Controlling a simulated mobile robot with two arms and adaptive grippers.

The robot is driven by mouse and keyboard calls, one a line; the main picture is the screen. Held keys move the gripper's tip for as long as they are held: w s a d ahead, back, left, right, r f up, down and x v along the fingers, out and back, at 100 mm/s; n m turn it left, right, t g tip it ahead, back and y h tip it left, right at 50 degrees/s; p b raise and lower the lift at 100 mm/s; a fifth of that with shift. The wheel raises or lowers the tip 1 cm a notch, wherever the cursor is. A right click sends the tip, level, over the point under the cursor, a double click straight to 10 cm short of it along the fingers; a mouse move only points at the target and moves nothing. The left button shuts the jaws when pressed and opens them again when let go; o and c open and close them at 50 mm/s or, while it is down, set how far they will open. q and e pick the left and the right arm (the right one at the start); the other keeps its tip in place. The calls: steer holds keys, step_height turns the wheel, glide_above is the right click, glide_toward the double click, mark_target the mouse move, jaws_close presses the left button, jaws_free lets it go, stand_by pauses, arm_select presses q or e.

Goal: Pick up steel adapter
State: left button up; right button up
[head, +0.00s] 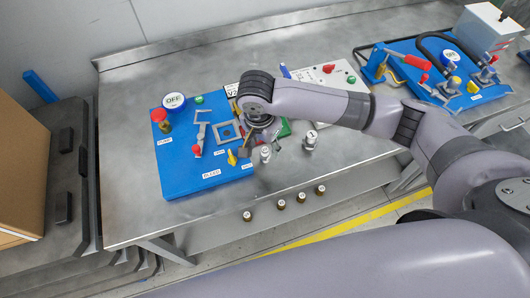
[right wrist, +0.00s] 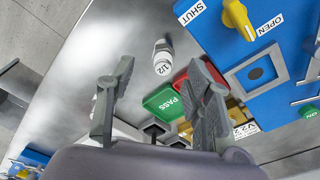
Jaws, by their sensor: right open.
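Two small steel adapters stand upright on the metal bench in the head view. One (head: 265,155) is just in front of my right gripper, and the other (head: 310,141) is a little to its right. In the right wrist view, an adapter marked 1/2 (right wrist: 163,58) stands beyond the fingertips, apart from them. Another small steel piece is mostly hidden behind the left finger there. My right gripper (head: 262,138) points down over the bench beside the blue board. Its fingers (right wrist: 158,82) are spread with nothing between them. My left gripper is not in view.
Green PASS (right wrist: 163,103) and red trays sit close by the fingers. Several brass fittings (head: 281,204) line the front side. A second blue station (head: 463,101) is at right.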

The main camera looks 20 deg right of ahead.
mark_target(265, 150)
steer(key=shift+w+d+f+p, duration=0.1)
steer(key=shift+w+f+p, duration=0.1)
steer(key=shift+f, duration=0.7)
steer(key=shift+w+d+f+p, duration=0.1)
steer(key=shift+f+p, duration=0.1)
steer(key=shift+f, duration=0.65)
steer(key=shift+w+f+p, duration=0.15)
steer(key=shift+f+p, duration=0.05)
steer(key=shift+f, duration=0.7)
steer(key=shift+c, duration=0.6)
jaws_close()
